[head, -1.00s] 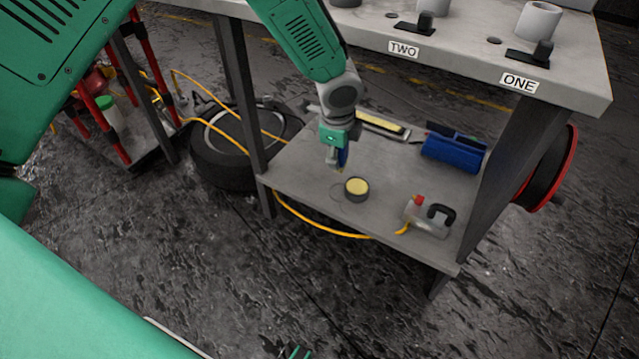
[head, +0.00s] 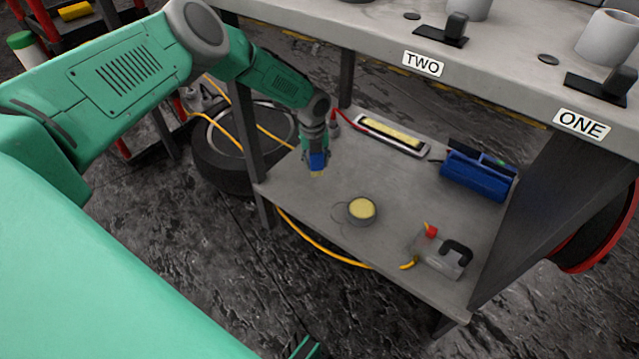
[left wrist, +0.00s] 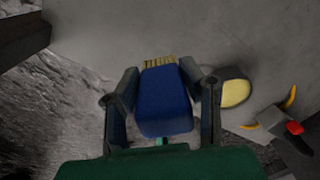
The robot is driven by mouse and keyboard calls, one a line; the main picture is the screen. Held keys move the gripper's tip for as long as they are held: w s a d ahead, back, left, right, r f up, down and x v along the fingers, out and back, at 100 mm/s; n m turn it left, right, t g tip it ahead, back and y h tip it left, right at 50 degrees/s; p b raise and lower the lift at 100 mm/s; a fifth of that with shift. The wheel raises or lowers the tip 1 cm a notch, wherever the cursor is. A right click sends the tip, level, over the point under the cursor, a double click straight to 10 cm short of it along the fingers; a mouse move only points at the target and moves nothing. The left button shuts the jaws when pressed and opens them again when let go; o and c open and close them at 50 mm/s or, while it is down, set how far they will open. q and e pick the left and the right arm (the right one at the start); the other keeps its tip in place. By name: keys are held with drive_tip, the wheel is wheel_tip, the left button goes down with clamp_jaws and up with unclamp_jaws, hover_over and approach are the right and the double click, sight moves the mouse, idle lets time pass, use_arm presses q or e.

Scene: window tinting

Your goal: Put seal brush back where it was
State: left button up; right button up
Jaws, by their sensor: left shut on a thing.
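The seal brush (left wrist: 164,100) has a blue body and pale yellow bristles. In the left wrist view it sits between the two fingers of my left gripper (left wrist: 160,92), which is shut on it. In the head view the blue brush (head: 317,161) hangs below my left gripper (head: 312,150), over the left part of the lower shelf (head: 310,202). The bristles point down; I cannot tell whether they touch the shelf. A thin dark ring outline (head: 341,213) marks the shelf, partly covered by a round tin with yellow content (head: 361,209). My right gripper is not clearly in view.
A dark table leg (head: 250,150) stands left of my arm.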

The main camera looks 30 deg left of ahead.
sight(317, 172)
use_arm(q)
drive_tip(key=f, duration=0.1)
drive_tip(key=f+b, duration=0.1)
drive_tip(key=f, duration=0.2)
drive_tip(key=shift+d+f+b, duration=0.25)
drive_tip(key=shift+b, duration=0.05)
wheel_tip(317, 172, down, 4)
drive_tip(key=shift+a+r+b, duration=0.1)
drive_tip(key=shift+r+b, duration=0.15)
drive_tip(key=shift+b, duration=0.5)
clamp_jaws()
drive_tip(key=o, duration=1.3)
unclamp_jaws()
drive_tip(key=shift+c, duration=0.2)
